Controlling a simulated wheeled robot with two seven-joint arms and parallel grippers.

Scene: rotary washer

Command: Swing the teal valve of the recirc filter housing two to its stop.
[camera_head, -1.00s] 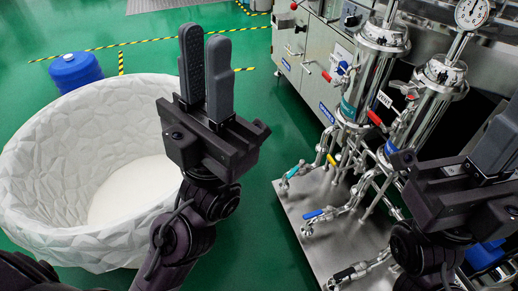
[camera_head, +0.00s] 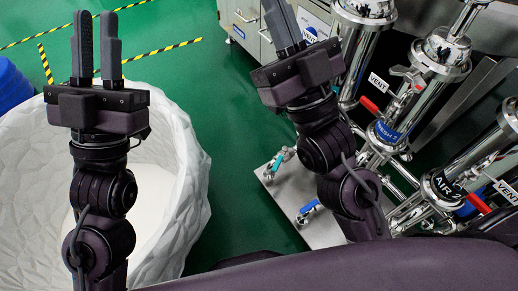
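The teal valve handle (camera_head: 279,160) sits on low piping over the steel skid plate, left of my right forearm, tilted up to the right. The left filter housing (camera_head: 356,45) rises behind my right gripper, which hides part of it; its name label cannot be read. My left gripper (camera_head: 96,48) points up over the white tub's far side, fingers slightly apart with nothing between them. My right gripper (camera_head: 284,22) is above and beyond the teal handle, apart from it; its fingers overlap in view, so their gap is unclear.
A blue valve handle (camera_head: 309,208) sits near the teal one. The white tub (camera_head: 190,175) is at left. Green floor (camera_head: 228,150) is clear between tub and skid.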

